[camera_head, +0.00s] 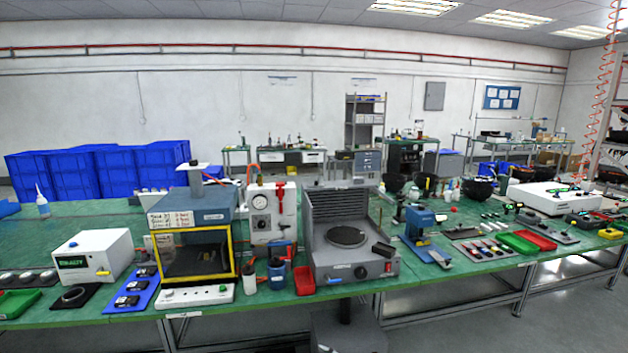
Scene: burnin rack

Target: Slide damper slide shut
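I cannot pick out the damper slide for certain. A white flat plate (192,167) crosses a short grey duct (195,181) on top of the yellow-framed chamber (195,256), and it may be the slide. The plate sticks out on both sides of the duct. At this size I cannot tell whether it is pushed in or pulled out. The chamber has a blue-grey top (192,211) with white labels and a dark interior. Neither of my grippers shows in this view.
The green bench (250,310) is crowded. A white box (95,256) stands left of the chamber, a gauge panel (272,212) right of it, then a grey hooded unit with a round plate (347,236). A white bottle (249,278) and a blue cup (277,273) stand in front.

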